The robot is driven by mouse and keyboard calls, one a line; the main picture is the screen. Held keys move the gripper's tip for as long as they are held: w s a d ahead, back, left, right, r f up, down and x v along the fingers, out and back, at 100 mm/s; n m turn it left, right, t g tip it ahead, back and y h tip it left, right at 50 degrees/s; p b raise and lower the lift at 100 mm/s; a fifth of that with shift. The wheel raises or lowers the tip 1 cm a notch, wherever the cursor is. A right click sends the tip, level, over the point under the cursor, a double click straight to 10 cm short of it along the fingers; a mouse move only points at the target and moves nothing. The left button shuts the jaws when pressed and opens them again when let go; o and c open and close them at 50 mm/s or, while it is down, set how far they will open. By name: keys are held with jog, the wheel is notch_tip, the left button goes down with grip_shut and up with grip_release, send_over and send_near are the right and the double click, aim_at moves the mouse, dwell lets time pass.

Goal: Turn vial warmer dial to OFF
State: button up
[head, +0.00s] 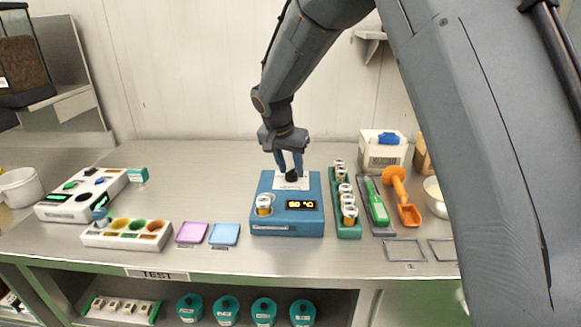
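The vial warmer is a blue box (262,222) on the steel bench, in the middle of the head view. Its lit display (301,205) reads about 60 °C. A vial (263,204) with amber contents stands in its left part. The black dial (292,178) sits on a white plate at the back of its top. My gripper (290,168) points down at the dial, its two blue fingers apart with tips at the dial's left and right. Whether they touch the dial is too small to tell. The dial's markings are not readable.
A green rack of vials (348,230) stands close to the warmer's right, then a green tool (375,203) and an orange scoop (404,198). A sugar box (382,155) is behind. Purple (192,233) and blue (224,234) pads lie left. Bench behind the pads is clear.

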jog(key=c, duration=0.6)
